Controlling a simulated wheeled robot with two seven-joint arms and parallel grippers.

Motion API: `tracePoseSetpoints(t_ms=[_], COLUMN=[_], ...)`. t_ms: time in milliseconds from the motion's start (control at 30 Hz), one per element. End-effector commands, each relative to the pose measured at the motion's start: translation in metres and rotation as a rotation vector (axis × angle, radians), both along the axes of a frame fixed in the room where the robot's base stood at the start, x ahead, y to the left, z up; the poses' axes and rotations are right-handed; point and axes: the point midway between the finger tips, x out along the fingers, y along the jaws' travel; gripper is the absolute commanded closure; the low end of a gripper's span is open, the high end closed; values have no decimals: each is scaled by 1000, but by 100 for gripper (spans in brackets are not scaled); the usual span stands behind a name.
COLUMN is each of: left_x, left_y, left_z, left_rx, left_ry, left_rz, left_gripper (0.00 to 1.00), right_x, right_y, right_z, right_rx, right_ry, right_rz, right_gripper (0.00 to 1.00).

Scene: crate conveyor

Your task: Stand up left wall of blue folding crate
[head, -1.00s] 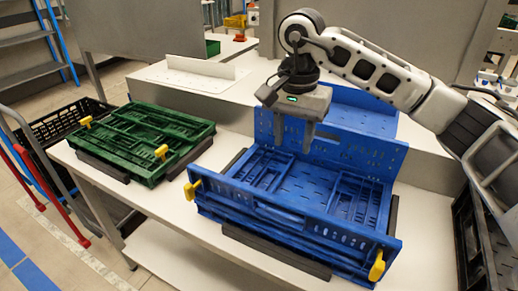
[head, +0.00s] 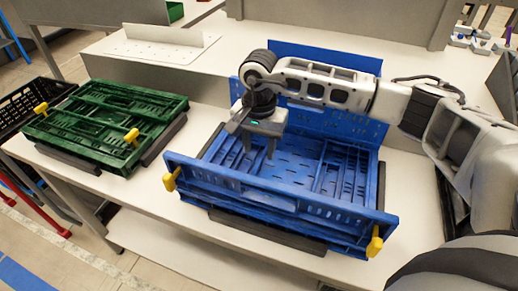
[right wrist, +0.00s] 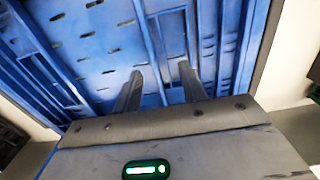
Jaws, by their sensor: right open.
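The blue folding crate (head: 285,205) sits on the table, with its back wall (head: 350,125) and its front wall standing. Its left wall (head: 226,156) lies folded flat inside, and its right wall (head: 347,176) lies flat too. My right gripper (head: 258,152) is open, fingers pointing down, over the left part of the crate's inside. In the right wrist view the open fingers (right wrist: 160,80) point at the blue slotted panels, with nothing between them. I cannot tell whether they touch the left wall. My left gripper is not in view.
A folded green crate (head: 105,120) with yellow latches lies to the left on the table. Yellow latches (head: 170,181) stick out at the blue crate's front corners. A black crate (head: 30,105) stands at the far left.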

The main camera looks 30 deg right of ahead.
Motion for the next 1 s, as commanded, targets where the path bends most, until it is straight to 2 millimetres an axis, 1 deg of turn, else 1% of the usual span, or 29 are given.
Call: tracePoseSetpoints(t_ms=[100, 200, 500, 567, 600, 633, 667, 867, 1000], left_x=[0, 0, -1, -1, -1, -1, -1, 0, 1], left_y=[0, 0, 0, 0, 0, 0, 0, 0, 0], left_z=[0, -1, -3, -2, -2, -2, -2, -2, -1], left_rx=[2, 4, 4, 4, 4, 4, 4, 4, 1], left_ry=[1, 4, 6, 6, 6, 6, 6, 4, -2], left_rz=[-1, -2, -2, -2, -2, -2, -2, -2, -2], left_gripper=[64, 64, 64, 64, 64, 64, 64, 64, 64], right_x=[0, 0, 0, 0, 0, 0, 0, 1, 4], right_y=[0, 0, 0, 0, 0, 0, 0, -1, -5], right_z=[-13, -18, -19, -19, -19, -19, -19, -19, -16], right_rx=[0, -1, -1, -1, -1, -1, -1, -1, 1], right_ry=[1, 1, -1, -1, -1, -1, -1, -1, -2], right_rz=[0, -1, 0, 0, 0, 0, 0, -2, -12], right_gripper=[58, 58, 58, 75, 86, 94, 100, 100, 100])
